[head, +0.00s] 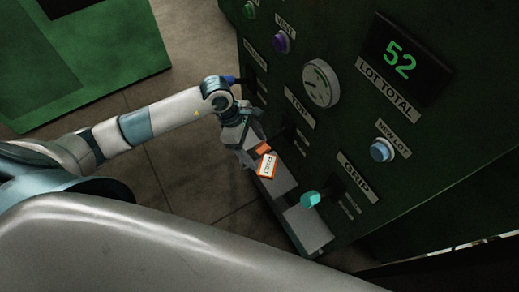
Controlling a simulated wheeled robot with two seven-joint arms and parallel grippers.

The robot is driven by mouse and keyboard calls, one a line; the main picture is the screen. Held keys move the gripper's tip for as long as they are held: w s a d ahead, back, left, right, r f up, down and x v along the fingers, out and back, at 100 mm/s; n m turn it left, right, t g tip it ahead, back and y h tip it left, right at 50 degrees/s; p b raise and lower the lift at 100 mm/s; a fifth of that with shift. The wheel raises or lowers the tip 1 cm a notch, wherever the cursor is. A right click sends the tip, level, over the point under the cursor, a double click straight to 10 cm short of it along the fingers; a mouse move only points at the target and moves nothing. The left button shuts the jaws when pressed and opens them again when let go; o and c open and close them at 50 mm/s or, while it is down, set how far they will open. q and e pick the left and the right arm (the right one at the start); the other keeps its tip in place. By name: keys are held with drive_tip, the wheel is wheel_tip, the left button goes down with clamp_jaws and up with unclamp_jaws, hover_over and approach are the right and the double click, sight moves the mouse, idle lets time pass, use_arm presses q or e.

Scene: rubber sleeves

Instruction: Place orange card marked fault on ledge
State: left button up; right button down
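The orange card (267,166) has a white face with small dark marking, too small to read, and an orange border. It is tilted at the fingertips of my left gripper (257,153), which appears shut on its upper orange part. The grey ledge (307,230) runs along the foot of the green machine's front. The card overlaps the ledge's far end in the head view; I cannot tell whether they touch. My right gripper is not in view.
The green machine panel (335,130) carries a round gauge (321,83), a display reading 52 (401,60) and a blue button (382,151). A teal knob (310,199) sticks out over the ledge. A green block (110,60) stands at upper left. Floor between is clear.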

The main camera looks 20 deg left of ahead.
use_arm(q)
drive_tip(key=shift+p+v, duration=0.4)
drive_tip(key=shift+v, duration=1.25)
